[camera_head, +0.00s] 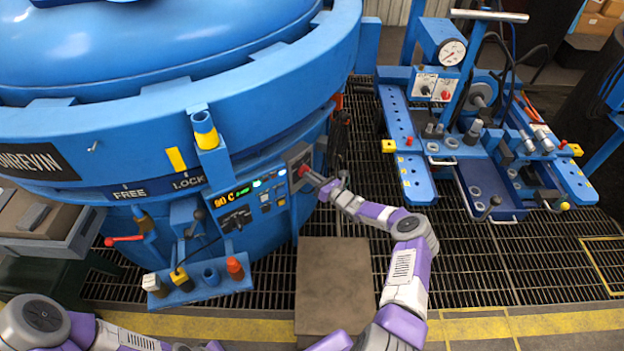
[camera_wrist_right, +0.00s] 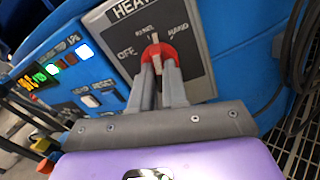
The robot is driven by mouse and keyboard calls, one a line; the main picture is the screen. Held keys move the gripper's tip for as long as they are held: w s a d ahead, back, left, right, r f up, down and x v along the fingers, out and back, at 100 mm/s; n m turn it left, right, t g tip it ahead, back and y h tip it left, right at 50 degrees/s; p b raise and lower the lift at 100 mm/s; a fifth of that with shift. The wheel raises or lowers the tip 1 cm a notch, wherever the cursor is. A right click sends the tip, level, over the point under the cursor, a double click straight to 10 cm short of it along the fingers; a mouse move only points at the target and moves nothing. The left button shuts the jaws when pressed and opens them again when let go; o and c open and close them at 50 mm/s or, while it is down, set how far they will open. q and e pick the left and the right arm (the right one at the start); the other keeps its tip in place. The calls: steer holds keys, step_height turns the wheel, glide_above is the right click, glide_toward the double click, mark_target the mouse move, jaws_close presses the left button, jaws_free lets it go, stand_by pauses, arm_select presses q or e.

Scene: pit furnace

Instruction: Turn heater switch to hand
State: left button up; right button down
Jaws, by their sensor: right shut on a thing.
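The heater switch is a red rotary knob (camera_wrist_right: 158,54) on a grey plate (camera_wrist_right: 116,42) with OFF at left, a small label above and HAND at right. A white mark on the knob points up, close to the middle label. My right gripper (camera_wrist_right: 159,75) is shut on the knob, one finger on each side. In the head view the switch plate (camera_head: 299,160) sits at the right end of the furnace's control panel, with my right gripper (camera_head: 317,180) against its red knob. My left arm enters at lower left; its gripper is out of view.
Left of the switch is the lit display panel (camera_head: 237,207) with buttons. A small blue shelf (camera_head: 210,288) with sockets juts out below it. Dark cables (camera_wrist_right: 302,45) hang right of the switch. A blue cart (camera_head: 468,185) stands right on the grated floor.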

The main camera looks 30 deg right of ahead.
steer(key=shift+f+m+b, duration=0.15)
steer(key=shift+m+b, duration=0.75)
steer(key=shift+m, duration=2.6)
steer(key=c, duration=1.1)
jaws_free()
steer(key=shift+c, duration=0.2)
steer(key=shift+s, duration=0.1)
steer(key=p+v, duration=0.2)
steer(key=v, duration=0.5)
steer(key=shift+s+p, duration=0.2)
steer(key=shift+p, duration=0.15)
steer(key=shift+d, duration=0.1)
